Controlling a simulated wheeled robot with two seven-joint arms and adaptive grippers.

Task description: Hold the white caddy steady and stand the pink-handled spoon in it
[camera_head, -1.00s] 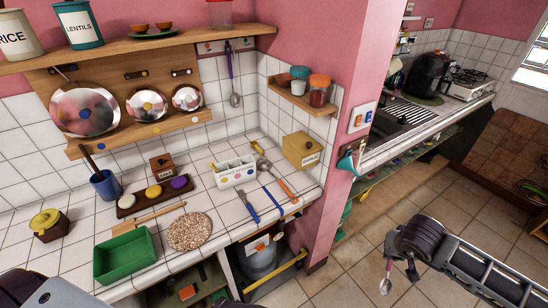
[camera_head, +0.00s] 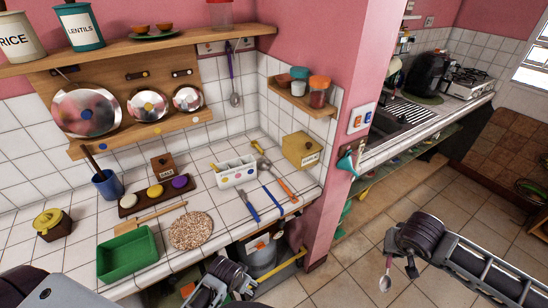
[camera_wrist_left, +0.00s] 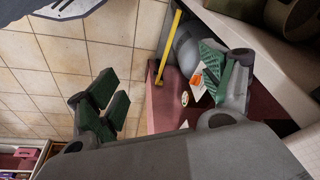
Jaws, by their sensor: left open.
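The white caddy (camera_head: 237,174) stands upright on the tiled counter near the back corner, with coloured dots on its front and open compartments on top. A small spoon (camera_head: 387,274) hangs bowl down from my right gripper (camera_head: 395,260), out over the floor at the right, well away from the caddy. The upper handle is hidden by the gripper. My left gripper (camera_head: 232,277) is in front of the counter's front edge, below and apart from the caddy. In the left wrist view its green-padded fingers (camera_wrist_left: 165,95) are apart with nothing between them.
Blue-handled tools (camera_head: 249,205) and an orange-handled tool (camera_head: 283,185) lie right of the caddy. A yellow box (camera_head: 301,150) stands behind them. A green tray (camera_head: 128,255) and a round mat (camera_head: 191,231) lie left. A pink wall edge (camera_head: 335,180) separates counter and right arm.

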